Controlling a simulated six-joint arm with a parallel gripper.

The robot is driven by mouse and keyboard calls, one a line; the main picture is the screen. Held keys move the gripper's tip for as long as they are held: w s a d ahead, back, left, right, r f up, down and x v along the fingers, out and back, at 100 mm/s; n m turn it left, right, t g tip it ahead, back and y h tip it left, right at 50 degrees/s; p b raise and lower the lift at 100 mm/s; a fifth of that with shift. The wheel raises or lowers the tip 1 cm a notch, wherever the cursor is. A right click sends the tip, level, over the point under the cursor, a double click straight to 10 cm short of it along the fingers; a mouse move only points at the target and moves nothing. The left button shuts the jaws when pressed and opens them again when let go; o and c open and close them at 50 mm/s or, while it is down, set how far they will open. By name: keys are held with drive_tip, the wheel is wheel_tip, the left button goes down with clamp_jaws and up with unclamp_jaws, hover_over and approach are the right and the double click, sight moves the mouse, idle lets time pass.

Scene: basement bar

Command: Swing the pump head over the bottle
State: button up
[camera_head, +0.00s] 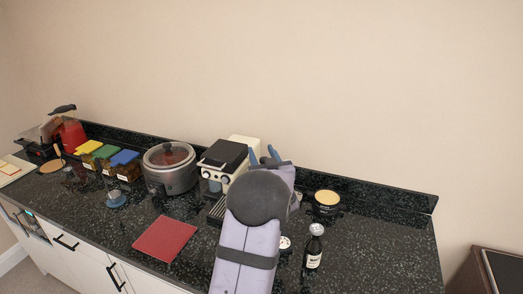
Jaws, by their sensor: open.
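A dark bottle (314,250) with a white label stands upright at the front right of the counter. Its top, around a pale grey cap or collar, is too small to make out, and I cannot tell which part is the pump head. My gripper (263,155) points away toward the wall, its two blue fingers spread apart with nothing visible between them. My arm covers the counter left of the bottle.
A coffee machine (222,163) stands close left of my arm, partly hidden. A small round white item (285,243) lies between my arm and the bottle. A dark tub with a yellowish top (327,200) stands behind the bottle. A red mat (165,239) lies left. The counter right of the bottle is clear.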

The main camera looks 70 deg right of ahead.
drive_tip(key=shift+w+d, duration=0.1)
drive_tip(key=shift+c, duration=0.3)
clamp_jaws()
